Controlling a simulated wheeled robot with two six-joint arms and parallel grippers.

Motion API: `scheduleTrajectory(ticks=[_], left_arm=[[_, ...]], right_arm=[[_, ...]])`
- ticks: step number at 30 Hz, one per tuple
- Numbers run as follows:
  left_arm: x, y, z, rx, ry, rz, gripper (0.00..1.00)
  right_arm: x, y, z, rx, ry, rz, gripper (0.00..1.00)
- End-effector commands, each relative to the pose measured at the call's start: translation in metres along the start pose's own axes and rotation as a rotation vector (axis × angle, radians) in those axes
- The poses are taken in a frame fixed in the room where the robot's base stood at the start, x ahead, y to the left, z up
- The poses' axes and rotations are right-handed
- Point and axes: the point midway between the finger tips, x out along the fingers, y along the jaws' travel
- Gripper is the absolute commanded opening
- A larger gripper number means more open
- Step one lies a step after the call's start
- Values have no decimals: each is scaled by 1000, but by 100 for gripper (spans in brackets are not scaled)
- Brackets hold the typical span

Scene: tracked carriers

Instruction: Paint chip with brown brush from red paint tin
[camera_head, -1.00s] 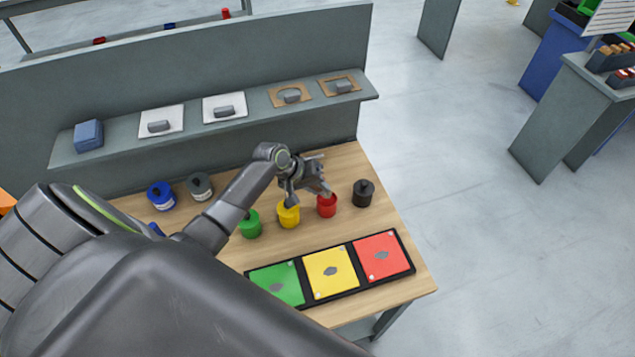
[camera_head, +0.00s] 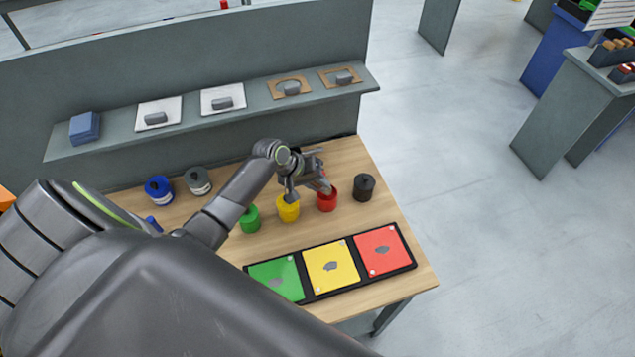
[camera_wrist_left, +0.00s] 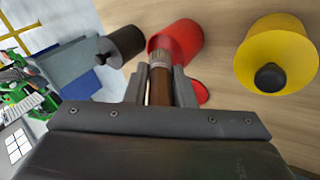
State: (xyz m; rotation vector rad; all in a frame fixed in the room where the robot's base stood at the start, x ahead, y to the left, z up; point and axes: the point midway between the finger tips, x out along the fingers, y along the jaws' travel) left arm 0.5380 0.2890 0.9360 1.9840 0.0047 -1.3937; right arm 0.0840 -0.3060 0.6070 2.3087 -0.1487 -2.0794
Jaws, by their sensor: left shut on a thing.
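My left gripper (camera_head: 322,184) is over the red paint tin (camera_head: 327,203) on the wooden table. In the left wrist view it is shut on the brown brush (camera_wrist_left: 160,86), whose head points at the mouth of the red tin (camera_wrist_left: 183,38). How deep the bristles are in the tin is hard to tell. A black tray (camera_head: 414,257) at the table's front edge holds a green chip (camera_head: 266,272), a yellow chip (camera_head: 347,257) and a red chip (camera_head: 366,256), each with a grey patch. My right gripper is not in view.
A yellow tin (camera_head: 289,212) and a black tin (camera_head: 364,189) flank the red one. A green tin (camera_head: 250,221), grey tin (camera_head: 197,181) and blue tin (camera_head: 158,189) stand further left. A shelf (camera_head: 255,113) runs behind the table.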

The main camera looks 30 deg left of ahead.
Motion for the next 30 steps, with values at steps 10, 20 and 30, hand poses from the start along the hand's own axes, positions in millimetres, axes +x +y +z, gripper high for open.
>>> scheduleTrajectory(ticks=[10, 20, 30], left_arm=[[4, -2, 1, 0, 0, 1, 0], [7, -4, 2, 0, 0, 1, 0], [8, -5, 2, 0, 0, 1, 0]], right_arm=[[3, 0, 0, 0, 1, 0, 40], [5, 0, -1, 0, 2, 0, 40], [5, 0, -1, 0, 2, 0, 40]])
